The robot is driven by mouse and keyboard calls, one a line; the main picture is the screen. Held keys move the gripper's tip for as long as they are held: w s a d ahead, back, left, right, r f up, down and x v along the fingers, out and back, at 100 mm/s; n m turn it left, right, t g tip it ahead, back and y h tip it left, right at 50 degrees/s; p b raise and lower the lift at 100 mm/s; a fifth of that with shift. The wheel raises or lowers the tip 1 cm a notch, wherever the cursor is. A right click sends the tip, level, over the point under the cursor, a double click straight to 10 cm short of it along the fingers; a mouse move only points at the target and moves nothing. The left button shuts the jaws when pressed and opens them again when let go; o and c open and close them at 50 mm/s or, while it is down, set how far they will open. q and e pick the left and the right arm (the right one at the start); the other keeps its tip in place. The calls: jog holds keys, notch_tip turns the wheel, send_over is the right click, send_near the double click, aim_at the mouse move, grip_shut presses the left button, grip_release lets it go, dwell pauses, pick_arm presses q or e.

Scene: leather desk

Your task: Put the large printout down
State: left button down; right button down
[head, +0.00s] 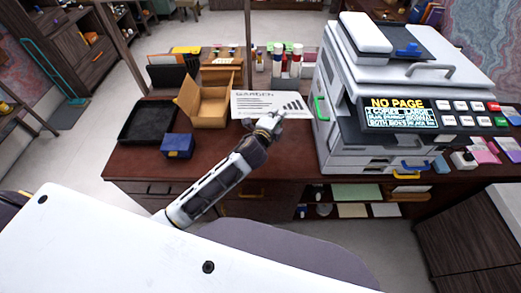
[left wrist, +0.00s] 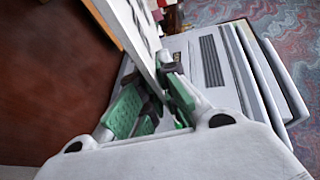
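The large printout (head: 262,102) is a white sheet with a heading, lines of text and a dark rising bar chart. My left gripper (head: 271,121) holds it by its near edge, above the back middle of the desk. In the left wrist view the sheet (left wrist: 138,32) runs between the green-padded fingers (left wrist: 155,88), which are closed on it. The sheet's lower edge is partly hidden by the gripper. My right gripper is in neither view.
The printer (head: 400,90) stands right of the sheet; its screen reads "NO PAGE". Left are an open cardboard box (head: 208,108), a black tray (head: 146,122) and a blue box (head: 178,146). Bottles (head: 296,62) stand behind. The dark red desk (head: 215,160) is bare in front.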

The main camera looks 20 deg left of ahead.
pick_arm(q)
notch_tip(320, 180, down, 9)
jog(key=s+a+n+g+y, duration=0.1)
jog(key=y, duration=0.1)
jog(key=shift+s+a, duration=0.25)
jog(key=shift+a, duration=0.15)
jog(key=shift+f+g, duration=0.1)
jog(key=shift+g, duration=0.2)
jog(key=shift+f, duration=0.15)
jog(key=shift+f+b, duration=4.7)
jog(key=shift+f, duration=0.15)
